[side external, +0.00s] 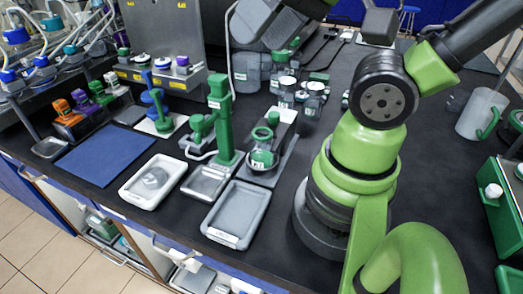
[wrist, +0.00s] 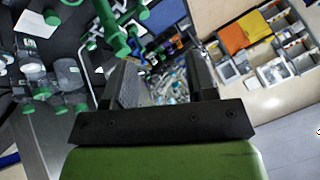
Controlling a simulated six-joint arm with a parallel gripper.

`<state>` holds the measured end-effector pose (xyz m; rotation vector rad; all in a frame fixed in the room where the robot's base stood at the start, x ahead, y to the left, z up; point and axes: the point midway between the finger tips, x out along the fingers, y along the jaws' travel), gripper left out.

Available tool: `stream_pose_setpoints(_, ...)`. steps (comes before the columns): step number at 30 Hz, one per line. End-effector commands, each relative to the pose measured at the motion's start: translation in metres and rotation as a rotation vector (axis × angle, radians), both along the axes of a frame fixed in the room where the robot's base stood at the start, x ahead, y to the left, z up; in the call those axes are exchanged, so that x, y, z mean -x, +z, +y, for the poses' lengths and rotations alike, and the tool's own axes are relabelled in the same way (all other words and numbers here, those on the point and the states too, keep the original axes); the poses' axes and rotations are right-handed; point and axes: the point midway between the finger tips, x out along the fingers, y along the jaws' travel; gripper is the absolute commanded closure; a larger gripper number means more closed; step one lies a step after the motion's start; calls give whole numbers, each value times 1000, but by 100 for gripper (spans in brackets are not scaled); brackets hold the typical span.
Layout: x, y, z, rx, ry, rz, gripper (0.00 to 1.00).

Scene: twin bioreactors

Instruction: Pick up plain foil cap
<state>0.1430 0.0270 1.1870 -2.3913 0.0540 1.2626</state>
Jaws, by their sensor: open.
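I cannot make out the plain foil cap for certain in either view. In the side view, a white tray (side external: 153,181) at the front of the bench holds a flat grey round item (side external: 154,177), too small to identify. In the wrist view, my gripper (wrist: 163,75) shows two dark fingers spread apart with nothing between them. Through the gap I see small blurred items beyond. In the side view, I cannot make out the gripper's fingers.
A grey tray (side external: 235,214) lies right of the white one. A green stand (side external: 220,115) rises behind them. A green-rimmed jar (side external: 263,156) stands nearby. A blue mat (side external: 105,153) lies left. The wrist view shows open compartments (wrist: 270,72) and green-capped bottles (wrist: 35,75).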

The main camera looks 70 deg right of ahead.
Motion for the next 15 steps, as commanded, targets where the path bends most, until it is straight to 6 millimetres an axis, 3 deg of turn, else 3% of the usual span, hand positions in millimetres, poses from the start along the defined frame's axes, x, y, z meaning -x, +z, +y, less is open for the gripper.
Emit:
stream_pose_setpoints(2,0,0,0,0,0,0,48)
stream_pose_setpoints(4,0,0,0,0,0,0,37)
stream_pose_setpoints(15,-6,2,0,41,56,6,36)
